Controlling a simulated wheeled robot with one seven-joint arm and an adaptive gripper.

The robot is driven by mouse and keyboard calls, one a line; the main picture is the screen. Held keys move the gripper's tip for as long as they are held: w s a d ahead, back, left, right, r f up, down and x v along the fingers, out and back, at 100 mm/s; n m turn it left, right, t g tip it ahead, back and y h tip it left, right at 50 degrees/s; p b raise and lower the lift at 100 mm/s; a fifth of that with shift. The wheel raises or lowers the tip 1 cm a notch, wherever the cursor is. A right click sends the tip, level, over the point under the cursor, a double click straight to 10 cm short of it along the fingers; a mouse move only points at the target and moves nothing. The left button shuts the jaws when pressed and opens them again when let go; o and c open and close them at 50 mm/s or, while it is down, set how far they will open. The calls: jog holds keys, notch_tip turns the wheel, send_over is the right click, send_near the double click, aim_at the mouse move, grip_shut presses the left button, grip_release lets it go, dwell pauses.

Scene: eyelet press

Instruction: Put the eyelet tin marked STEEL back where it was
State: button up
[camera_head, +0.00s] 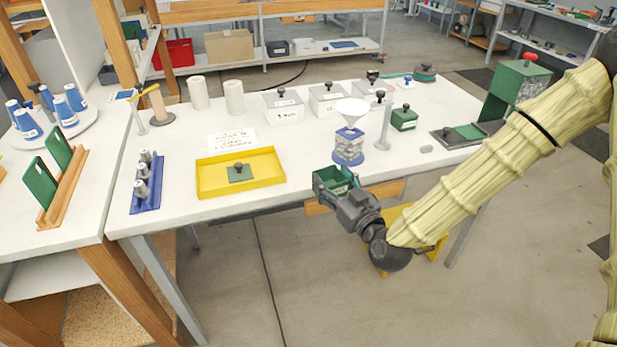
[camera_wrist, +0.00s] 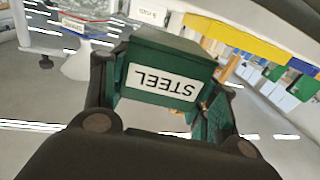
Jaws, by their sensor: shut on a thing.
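The green eyelet tin marked STEEL (camera_wrist: 160,82) is between the fingers of my gripper (camera_wrist: 160,105), its label upside down in the wrist view. In the head view my gripper (camera_head: 345,195) is shut on the tin (camera_head: 333,179) at the front edge of the white table (camera_head: 300,195). The tin's lid is not on it; a green lid with a dark knob (camera_head: 240,173) lies in the yellow tray (camera_head: 207,188). I cannot tell what is inside the tin. Another green tin with a knobbed lid (camera_head: 404,119) stands farther back on the table.
A jar with a funnel (camera_head: 348,148) stands just behind the held tin. White lidded boxes (camera_head: 283,107) line the back. A blue rack (camera_head: 146,185) is at the left. A green press (camera_head: 514,90) is at the right. The table between tray and boxes holds a paper sign (camera_head: 232,139).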

jog(key=s+a+r+n+g+y+b, duration=0.1)
jog(key=a+r+n+g+y+b, duration=0.15)
jog(key=a+y, duration=0.2)
jog(key=shift+h, duration=0.45)
jog(key=w, duration=0.5)
jog(key=w+f+p, duration=0.1)
jog(key=w, duration=0.3)
jog(key=w+a+f, duration=0.1)
jog(key=w, duration=0.4)
jog(key=shift+w, duration=0.3)
jog(key=shift+w+f, duration=0.15)
jog(key=shift+f, duration=0.05)
jog(key=shift+f+p, duration=0.55)
jog(key=shift+f, duration=1.05)
jog(key=shift+f, duration=0.15)
jog(key=o, duration=1.2)
jog(key=shift+c, duration=0.2)
